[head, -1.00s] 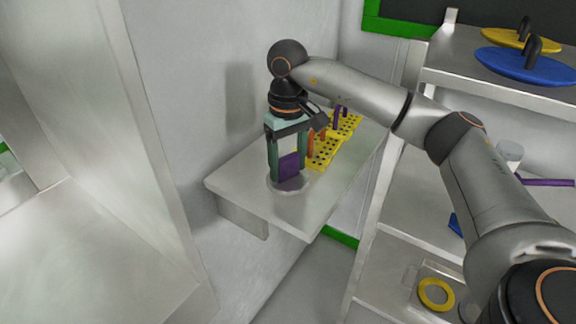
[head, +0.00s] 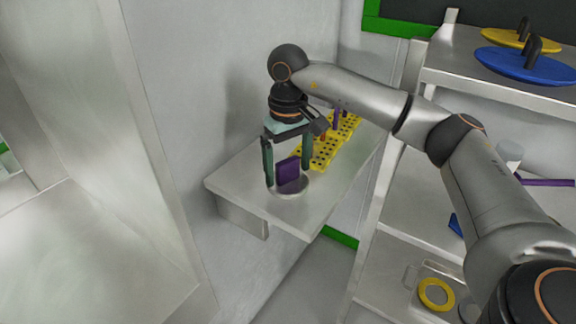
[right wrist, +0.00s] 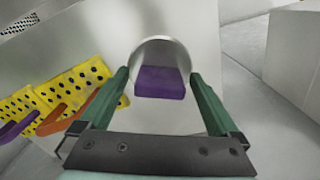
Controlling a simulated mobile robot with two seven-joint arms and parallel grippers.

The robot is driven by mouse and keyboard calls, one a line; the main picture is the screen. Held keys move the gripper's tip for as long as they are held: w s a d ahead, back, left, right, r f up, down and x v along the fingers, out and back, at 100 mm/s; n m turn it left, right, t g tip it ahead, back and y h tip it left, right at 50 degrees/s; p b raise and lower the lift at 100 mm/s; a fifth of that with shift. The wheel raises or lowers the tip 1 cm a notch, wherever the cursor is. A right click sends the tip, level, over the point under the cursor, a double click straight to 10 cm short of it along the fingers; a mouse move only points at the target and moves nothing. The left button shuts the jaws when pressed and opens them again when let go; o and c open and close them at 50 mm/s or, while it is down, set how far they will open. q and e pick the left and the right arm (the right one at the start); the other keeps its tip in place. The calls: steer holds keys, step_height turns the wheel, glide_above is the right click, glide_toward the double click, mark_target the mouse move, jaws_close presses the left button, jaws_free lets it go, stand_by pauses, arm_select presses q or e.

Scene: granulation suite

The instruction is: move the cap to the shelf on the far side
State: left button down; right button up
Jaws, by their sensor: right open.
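A round grey disc with an upright purple block as its grip, which looks like the cap (head: 291,190), sits on a small wall shelf (head: 240,178). In the right wrist view the cap's purple grip (right wrist: 160,82) stands between my fingertips. My right gripper (head: 287,176) points down over it from above, its green fingers spread to either side of the grip with visible gaps. The gripper also shows in the right wrist view (right wrist: 160,74), open and empty. The far part of the disc is partly hidden by the grip. My left gripper is out of view.
Yellow perforated racks (head: 322,152) with purple and orange pieces stand behind the cap on the same shelf. A rack at right holds a blue lid (head: 525,66) and a yellow lid (head: 505,38), with a yellow ring (head: 436,294) lower down. The shelf's front corner is clear.

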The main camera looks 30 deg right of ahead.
mark_target(288, 160)
step_height(288, 160, up, 11)
steer(key=shift+p, duration=0.9)
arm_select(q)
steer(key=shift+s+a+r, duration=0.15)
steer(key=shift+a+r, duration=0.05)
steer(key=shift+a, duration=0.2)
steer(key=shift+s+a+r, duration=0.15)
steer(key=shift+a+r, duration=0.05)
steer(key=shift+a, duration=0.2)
arm_select(e)
steer(key=shift+r, duration=0.55)
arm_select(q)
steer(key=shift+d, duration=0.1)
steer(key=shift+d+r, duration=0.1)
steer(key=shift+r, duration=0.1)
